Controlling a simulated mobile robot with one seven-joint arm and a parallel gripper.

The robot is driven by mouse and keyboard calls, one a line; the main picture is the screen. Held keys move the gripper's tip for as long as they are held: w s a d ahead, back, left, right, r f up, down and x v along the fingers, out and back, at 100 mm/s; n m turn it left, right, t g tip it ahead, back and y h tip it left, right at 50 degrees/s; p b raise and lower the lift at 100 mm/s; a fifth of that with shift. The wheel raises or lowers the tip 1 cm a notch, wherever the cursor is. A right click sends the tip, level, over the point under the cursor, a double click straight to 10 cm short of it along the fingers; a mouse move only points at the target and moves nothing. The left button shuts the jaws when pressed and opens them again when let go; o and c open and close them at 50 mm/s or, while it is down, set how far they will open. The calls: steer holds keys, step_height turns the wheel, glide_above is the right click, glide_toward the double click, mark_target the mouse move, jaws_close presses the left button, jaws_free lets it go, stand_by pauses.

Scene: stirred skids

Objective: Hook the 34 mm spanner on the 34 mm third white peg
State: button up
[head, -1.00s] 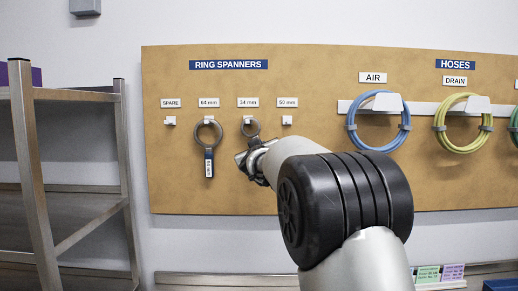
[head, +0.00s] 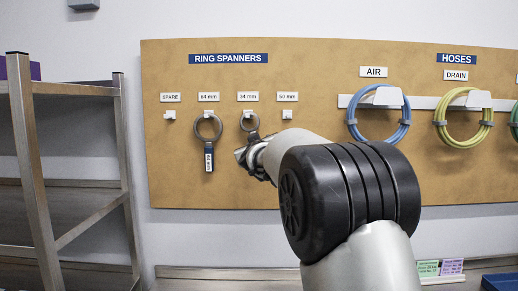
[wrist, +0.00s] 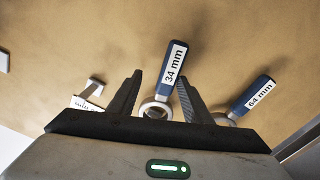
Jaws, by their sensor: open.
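The 34 mm spanner (head: 250,123) hangs at the third white peg (head: 247,114), under the 34 mm label. Its ring appears to be on the peg, though the exact contact is too small to tell. My gripper (head: 254,150) is just below the ring in the head view and hides most of the handle. In the wrist view, my gripper (wrist: 160,78) is open, its fingers on either side of the 34 mm spanner (wrist: 173,65). The labelled blue handle points away from the palm, with visible gaps to the fingers. The ring's lower edge is partly hidden.
The 64 mm spanner (head: 208,145) hangs on the peg to the left, close to my gripper. The spare peg (head: 170,115) and 50 mm peg (head: 287,114) are bare. Hoses (head: 378,120) hang to the right. A metal shelf (head: 85,165) stands at the left.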

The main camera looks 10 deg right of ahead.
steer(key=s+a+f+g+y+p, duration=0.1)
steer(key=s+a+y, duration=0.15)
steer(key=s, duration=0.75)
steer(key=s+a+f+n+g+y+p, duration=0.1)
steer(key=s+a+f+g+p, duration=0.15)
steer(key=s, duration=0.75)
steer(key=s+a+f+g+y+p, duration=0.1)
steer(key=s+a+y, duration=0.15)
steer(key=s, duration=0.75)
steer(key=s+d+f+m+g+h+p, duration=0.1)
steer(key=s+d+f+g, duration=0.1)
steer(key=s+f, duration=0.4)
steer(key=s+d+f+m+g+h+p, duration=0.1)
steer(key=s+f+g, duration=0.4)
steer(key=s, duration=1)
steer(key=shift+s+d+f+m+h+p, duration=0.3)
steer(key=shift+d+f+m, duration=0.15)
steer(key=shift+m, duration=0.25)
steer(key=shift+g, duration=0.25)
steer(key=shift+c, duration=0.3)
